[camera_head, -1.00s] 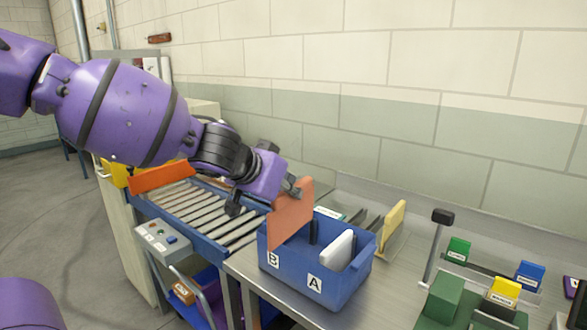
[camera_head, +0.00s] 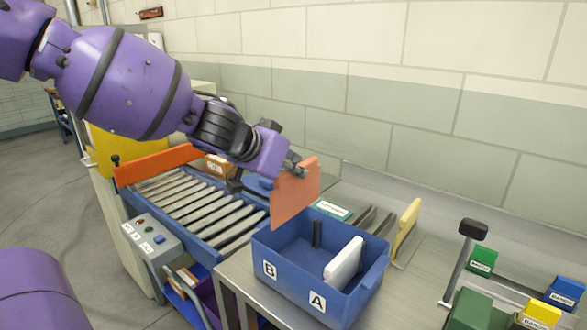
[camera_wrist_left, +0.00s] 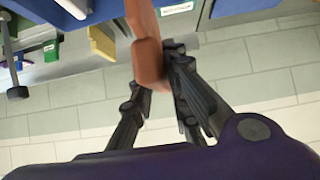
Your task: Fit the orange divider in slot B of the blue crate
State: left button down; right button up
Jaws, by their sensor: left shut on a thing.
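The orange divider (camera_head: 296,195) is an upright flat panel held by my left gripper (camera_head: 290,170). In the head view it shows over the back left of the blue crate (camera_head: 290,284), its lower edge near the rim and apparently above it. The crate has a B label (camera_head: 269,269) on the left and an A label (camera_head: 317,301) on the right. A white divider (camera_head: 344,263) stands in the crate on the A side; the B side looks empty. The left wrist view shows the fingers closed on the orange divider (camera_wrist_left: 146,45). My right gripper is not in view.
A yellow panel (camera_head: 406,228) and dark racks stand right of the crate on the metal bench. A roller conveyor (camera_head: 190,205) with an orange rail (camera_head: 157,165) lies left. The wall is behind.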

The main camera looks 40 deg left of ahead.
pick_arm(q)
jog(key=shift+a, duration=0.1)
jog(key=shift+w+f, duration=0.1)
jog(key=shift+f, duration=0.65)
jog(key=b, duration=0.1)
send_over(293, 216)
jog(key=shift+w+a+f, duration=0.1)
jog(key=shift+w+f, duration=0.1)
jog(key=shift+f, duration=0.85)
jog(key=shift+w+a+f, duration=0.1)
jog(key=shift+w+f, duration=0.05)
jog(key=shift+f, duration=1)
